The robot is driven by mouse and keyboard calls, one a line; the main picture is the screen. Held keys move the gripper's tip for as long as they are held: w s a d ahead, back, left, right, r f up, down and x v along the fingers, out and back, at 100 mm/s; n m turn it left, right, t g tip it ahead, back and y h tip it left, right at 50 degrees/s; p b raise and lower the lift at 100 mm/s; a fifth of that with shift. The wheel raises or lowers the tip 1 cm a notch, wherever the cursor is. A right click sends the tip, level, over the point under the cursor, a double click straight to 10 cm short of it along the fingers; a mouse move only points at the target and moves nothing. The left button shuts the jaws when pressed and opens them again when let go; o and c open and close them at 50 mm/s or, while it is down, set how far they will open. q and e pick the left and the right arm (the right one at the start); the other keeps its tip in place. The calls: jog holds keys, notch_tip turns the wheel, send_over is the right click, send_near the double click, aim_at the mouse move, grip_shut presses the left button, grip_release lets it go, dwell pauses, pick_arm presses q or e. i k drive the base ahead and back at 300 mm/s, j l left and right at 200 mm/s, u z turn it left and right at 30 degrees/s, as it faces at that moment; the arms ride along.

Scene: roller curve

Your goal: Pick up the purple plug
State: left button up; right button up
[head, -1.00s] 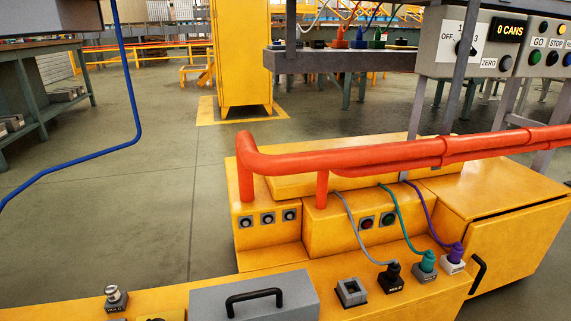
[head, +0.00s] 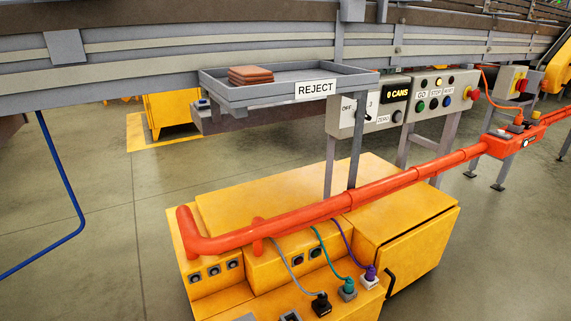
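The purple plug (head: 370,272) stands upright in a white socket block on the front ledge of the yellow machine (head: 409,236), at the lower middle of the head view. A purple cable (head: 345,238) runs from it up and back to the machine. To its left are a teal plug (head: 348,286) on a grey block and a black plug (head: 321,303) with a grey cable. Neither of my grippers shows in this view.
A thick orange pipe rail (head: 330,206) crosses above and behind the plugs. A black handle (head: 389,284) is just right of the purple plug. A grey REJECT tray (head: 285,92) with brown plates and control boxes (head: 436,98) stand behind. Open floor lies at the left.

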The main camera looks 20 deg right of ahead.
aim_at(370, 275)
jog(key=l+z, duration=0.15)
jog(key=z, duration=1.15)
